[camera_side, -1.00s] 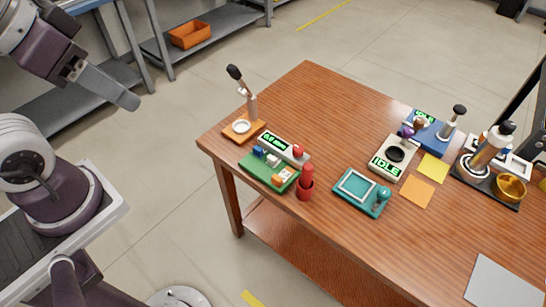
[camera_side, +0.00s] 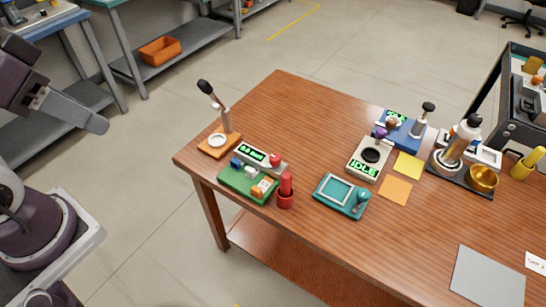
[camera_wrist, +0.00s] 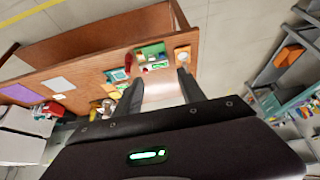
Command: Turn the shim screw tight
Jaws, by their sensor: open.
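My gripper (camera_wrist: 158,88) is open and empty in the wrist view, its two dark fingers apart above floor and table. In the side view my gripper (camera_side: 95,122) is at the far left, well away from the table. I cannot pick out a shim screw at this size. On the table's left part lie a green board (camera_side: 234,182) with small coloured blocks, a white unit with a lit green display (camera_side: 252,154) and a red knob (camera_side: 275,160), and a red cup (camera_side: 285,202) holding a red-handled thing. An orange plate (camera_side: 208,152) has a white ring and a black-tipped lever.
A teal tray device (camera_side: 341,207), a white unit reading IDLE (camera_side: 358,171), a blue device (camera_side: 408,138) and a brass bowl (camera_side: 483,177) stand farther right. Orange (camera_side: 396,190) and yellow (camera_side: 408,165) squares lie flat. Shelves stand behind at the left.

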